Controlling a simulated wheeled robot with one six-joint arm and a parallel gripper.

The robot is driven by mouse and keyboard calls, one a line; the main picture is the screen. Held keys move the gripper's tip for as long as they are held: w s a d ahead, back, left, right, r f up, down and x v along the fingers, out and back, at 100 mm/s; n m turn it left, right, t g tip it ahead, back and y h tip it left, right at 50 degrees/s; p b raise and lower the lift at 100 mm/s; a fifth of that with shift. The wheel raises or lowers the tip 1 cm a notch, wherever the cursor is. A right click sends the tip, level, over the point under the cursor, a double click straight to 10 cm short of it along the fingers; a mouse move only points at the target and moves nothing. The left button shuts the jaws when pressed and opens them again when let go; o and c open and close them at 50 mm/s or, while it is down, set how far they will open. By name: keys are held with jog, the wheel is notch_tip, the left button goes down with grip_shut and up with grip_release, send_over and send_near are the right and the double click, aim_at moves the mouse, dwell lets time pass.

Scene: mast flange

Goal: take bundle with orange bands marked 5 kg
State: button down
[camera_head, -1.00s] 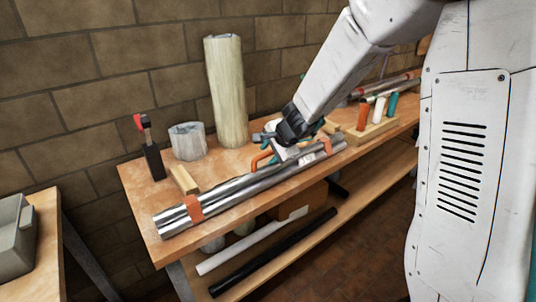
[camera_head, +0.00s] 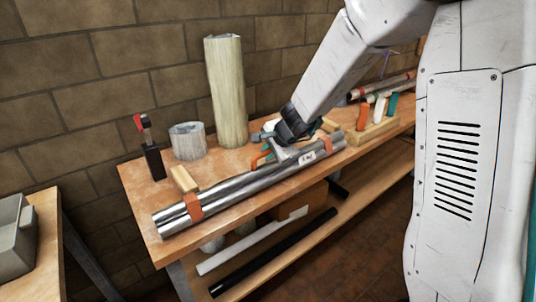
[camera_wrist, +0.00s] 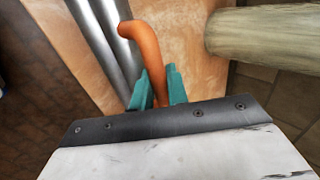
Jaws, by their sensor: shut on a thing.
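The bundle (camera_head: 235,186) is several shiny metal tubes lying lengthwise along the front of the bench. It has an orange band (camera_head: 194,207) near its left end and another (camera_head: 328,144) near its right end. A small pale label (camera_head: 308,157) sits near the right band; its writing is too small to read. My gripper (camera_head: 265,152) is at the bundle's middle, right of centre. In the wrist view its teal jaws (camera_wrist: 158,88) are shut on a curved orange handle (camera_wrist: 143,42) beside the tubes (camera_wrist: 108,35). Where the handle joins the bundle is hidden.
A tall pale roll (camera_head: 227,92), a short grey cylinder (camera_head: 188,141) and a red-and-black clamp (camera_head: 151,150) stand behind the bundle. A wooden rack (camera_head: 372,132) with coloured handles is at right. Tubes (camera_head: 240,247) lie on the lower shelf.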

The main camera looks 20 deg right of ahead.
jog(key=shift+r, duration=3.25)
